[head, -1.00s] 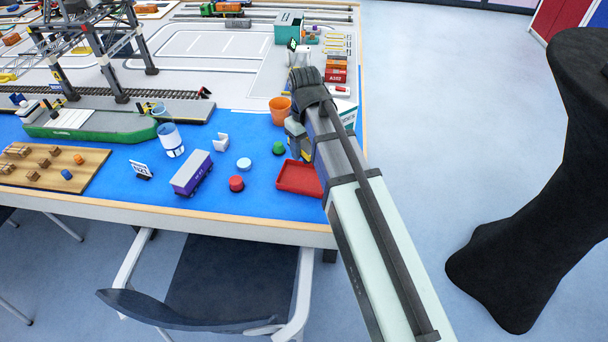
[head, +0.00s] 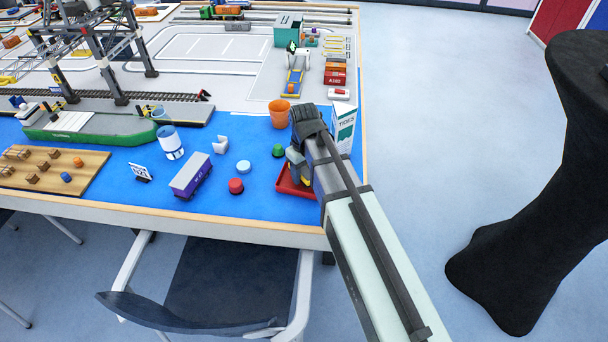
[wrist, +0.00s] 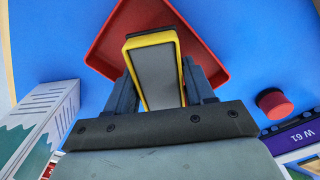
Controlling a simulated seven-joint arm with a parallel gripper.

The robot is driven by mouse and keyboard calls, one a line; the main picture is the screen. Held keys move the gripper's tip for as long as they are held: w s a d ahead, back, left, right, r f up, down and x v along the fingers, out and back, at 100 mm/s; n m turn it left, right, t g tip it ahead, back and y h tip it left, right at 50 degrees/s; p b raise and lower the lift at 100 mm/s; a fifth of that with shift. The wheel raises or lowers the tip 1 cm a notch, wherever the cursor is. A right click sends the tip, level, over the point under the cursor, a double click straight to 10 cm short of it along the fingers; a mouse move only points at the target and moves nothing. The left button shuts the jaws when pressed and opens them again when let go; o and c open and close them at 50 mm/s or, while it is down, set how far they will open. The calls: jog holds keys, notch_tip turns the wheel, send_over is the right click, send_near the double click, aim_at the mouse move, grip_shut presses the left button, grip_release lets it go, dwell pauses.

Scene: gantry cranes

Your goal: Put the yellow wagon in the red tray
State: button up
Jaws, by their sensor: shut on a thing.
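The yellow wagon (wrist: 154,40) is between the two fingers of my gripper (wrist: 160,85) in the wrist view. It has a yellow rim around a grey face. The red tray (wrist: 112,38) shows behind and below it, on the blue surface. In the head view my gripper (head: 296,165) is over the red tray (head: 288,187), which it partly covers. Only a small bit of yellow shows there by the fingers. I cannot tell whether the wagon touches the tray floor.
A white TIDES box (head: 344,128) stands just behind my gripper. The table's front edge is near the tray.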

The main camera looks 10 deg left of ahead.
aim_at(304, 169)
jog(key=shift+f, duration=0.8)
jog(key=shift+f, duration=0.1)
jog(key=o, duration=1.1)
notch_tip(304, 169, up, 12)
jog(key=shift+r, duration=0.15)
